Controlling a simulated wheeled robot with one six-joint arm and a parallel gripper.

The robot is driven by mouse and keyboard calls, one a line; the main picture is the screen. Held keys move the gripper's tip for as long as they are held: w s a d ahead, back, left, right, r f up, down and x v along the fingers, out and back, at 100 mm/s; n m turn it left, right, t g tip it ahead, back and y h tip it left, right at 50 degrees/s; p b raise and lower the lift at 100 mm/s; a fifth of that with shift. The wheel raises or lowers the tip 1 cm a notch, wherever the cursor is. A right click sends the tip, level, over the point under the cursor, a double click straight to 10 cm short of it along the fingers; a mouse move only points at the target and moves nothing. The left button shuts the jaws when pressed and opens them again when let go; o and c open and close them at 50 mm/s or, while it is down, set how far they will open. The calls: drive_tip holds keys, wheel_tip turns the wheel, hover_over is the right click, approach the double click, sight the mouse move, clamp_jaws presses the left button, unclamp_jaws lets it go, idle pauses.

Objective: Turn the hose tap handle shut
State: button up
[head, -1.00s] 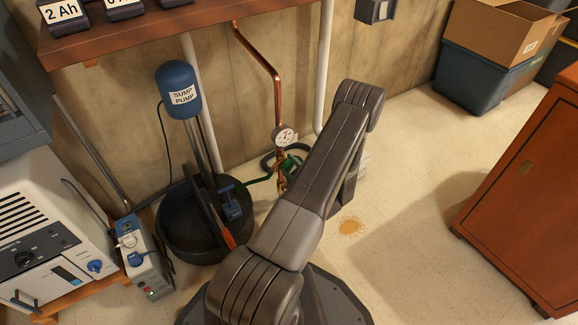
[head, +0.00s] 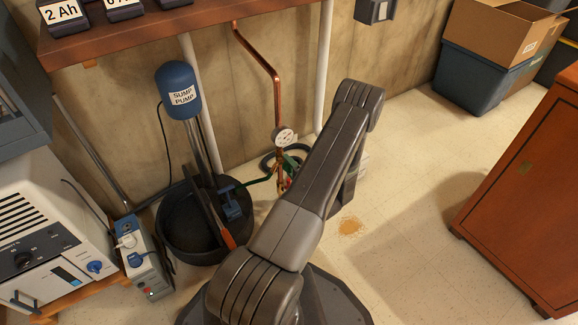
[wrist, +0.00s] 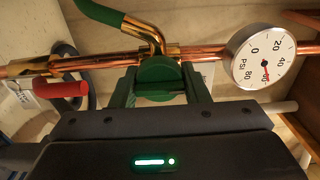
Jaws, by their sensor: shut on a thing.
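In the wrist view, the green tap handle (wrist: 160,75) sits below a brass outlet on the copper pipe, where a green hose (wrist: 108,17) joins. My gripper (wrist: 160,92) has one green finger on each side of the handle and is shut on it. In the head view, the tap is small and low on the copper pipe (head: 277,90), and my forearm hides my gripper there.
A pressure gauge (wrist: 264,58) is close right of the tap, its needle near 60. A red handle (wrist: 62,88) is on the left. The sump pump (head: 179,90) stands in a black basin (head: 180,255). An orange-brown cabinet (head: 525,185) stands right; floor between is clear.

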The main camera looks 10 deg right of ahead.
idle(0.4)
drive_tip(key=o, duration=0.9)
drive_tip(key=shift+o, duration=0.2)
drive_tip(key=shift+s, duration=0.15)
drive_tip(key=p+v, duration=0.3)
drive_tip(key=v, duration=1)
drive_tip(key=shift+s+p, duration=0.3)
drive_tip(key=shift+p, duration=0.05)
drive_tip(key=shift+d, duration=0.1)
drive_tip(key=b+x, duration=0.3)
drive_tip(key=x, duration=1.1)
drive_tip(key=shift+b, duration=0.35)
drive_tip(key=shift+s+d, duration=0.1)
